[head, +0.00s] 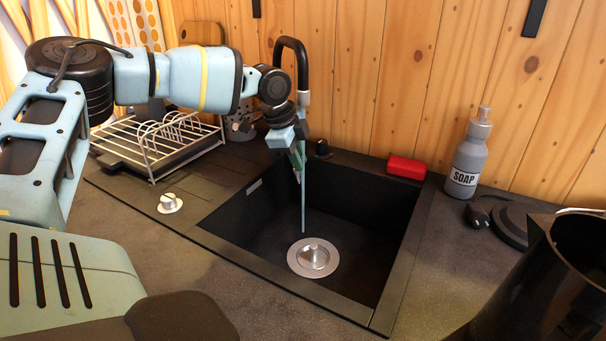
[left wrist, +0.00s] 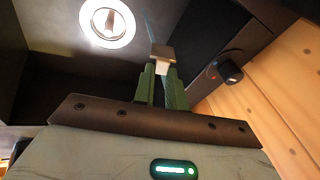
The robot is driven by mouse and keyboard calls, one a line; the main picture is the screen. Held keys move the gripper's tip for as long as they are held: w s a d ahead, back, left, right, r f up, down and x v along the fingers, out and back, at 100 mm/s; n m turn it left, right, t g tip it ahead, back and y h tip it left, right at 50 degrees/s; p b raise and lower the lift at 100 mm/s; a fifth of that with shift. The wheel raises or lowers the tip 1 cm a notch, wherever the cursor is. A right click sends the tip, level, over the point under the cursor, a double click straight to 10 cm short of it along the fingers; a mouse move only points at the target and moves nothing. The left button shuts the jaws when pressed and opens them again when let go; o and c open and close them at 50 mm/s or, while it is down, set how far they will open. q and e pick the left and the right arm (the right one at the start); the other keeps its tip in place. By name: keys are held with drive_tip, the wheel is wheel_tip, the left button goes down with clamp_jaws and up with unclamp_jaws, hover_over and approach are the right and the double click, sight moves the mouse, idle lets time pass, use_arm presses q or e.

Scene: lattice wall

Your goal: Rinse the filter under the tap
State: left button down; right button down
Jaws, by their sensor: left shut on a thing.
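The black tap (head: 303,70) arches over the dark sink (head: 262,215), its silver spout pointing down. My left gripper (head: 298,160) is below the spout, above the sink, with its green fingers pointing down. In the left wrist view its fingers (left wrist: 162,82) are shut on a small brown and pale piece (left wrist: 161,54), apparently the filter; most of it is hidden. A thin pale-blue streak (head: 303,205), like running water, drops from the gripper toward the round metal drain (head: 312,257). The drain also shows in the left wrist view (left wrist: 107,22). My right gripper is out of view.
A white dish rack (head: 160,140) stands left of the sink, with a small silver knobbed piece (head: 169,203) in front of it. A red sponge (head: 406,167) lies on the back right rim. A soap bottle (head: 469,155) and a black round container (head: 560,270) stand at right.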

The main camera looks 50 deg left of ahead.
use_arm(q)
drive_tip(key=shift+w+d, duration=0.15)
drive_tip(key=shift+d, duration=0.45)
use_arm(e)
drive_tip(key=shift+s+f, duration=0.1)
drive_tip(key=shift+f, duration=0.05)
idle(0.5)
